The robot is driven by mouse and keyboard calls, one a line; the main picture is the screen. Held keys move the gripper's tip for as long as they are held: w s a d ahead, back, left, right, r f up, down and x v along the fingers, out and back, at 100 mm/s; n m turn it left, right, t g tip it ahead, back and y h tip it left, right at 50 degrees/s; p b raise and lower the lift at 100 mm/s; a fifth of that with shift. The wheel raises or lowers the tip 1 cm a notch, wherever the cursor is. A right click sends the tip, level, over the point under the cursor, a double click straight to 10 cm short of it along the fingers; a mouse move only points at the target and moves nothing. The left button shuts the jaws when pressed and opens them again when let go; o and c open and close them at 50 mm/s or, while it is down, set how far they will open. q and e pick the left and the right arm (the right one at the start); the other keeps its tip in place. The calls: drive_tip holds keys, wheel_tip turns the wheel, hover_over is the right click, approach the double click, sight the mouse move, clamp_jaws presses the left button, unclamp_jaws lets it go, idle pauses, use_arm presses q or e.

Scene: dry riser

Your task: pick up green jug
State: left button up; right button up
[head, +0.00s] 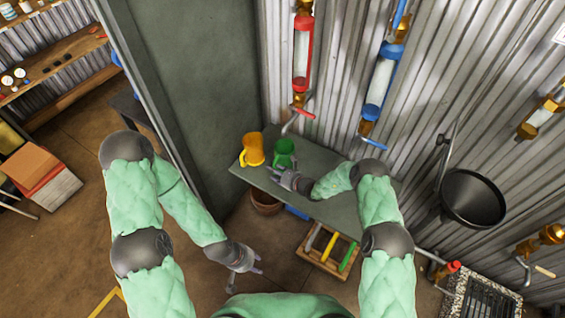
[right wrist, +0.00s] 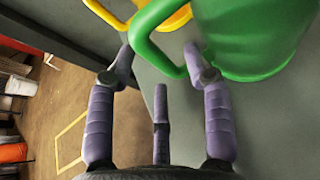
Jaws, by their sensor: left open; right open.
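The green jug (head: 285,147) stands on a grey table against the corrugated wall. In the right wrist view the green jug (right wrist: 255,38) fills the upper right, with its looped handle pointing left. My right gripper (head: 272,172) is open, just in front of the jug. In the right wrist view the right gripper (right wrist: 160,62) has its purple fingertips apart, with the lower part of the handle between them in the picture. The right fingertip overlaps the handle and jug side; I cannot tell whether they touch. My left gripper (head: 257,268) is open and empty, low over the floor.
A yellow jug (head: 252,150) stands close left of the green one. The grey table (head: 325,208) has bare surface at its front. A wooden crate (head: 327,245) with coloured bars sits below. A black funnel (head: 473,198) is at the right.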

drive_tip(key=shift+b+x, duration=0.3)
drive_tip(key=shift+x, duration=0.8)
clamp_jaws()
drive_tip(key=shift+r, duration=0.1)
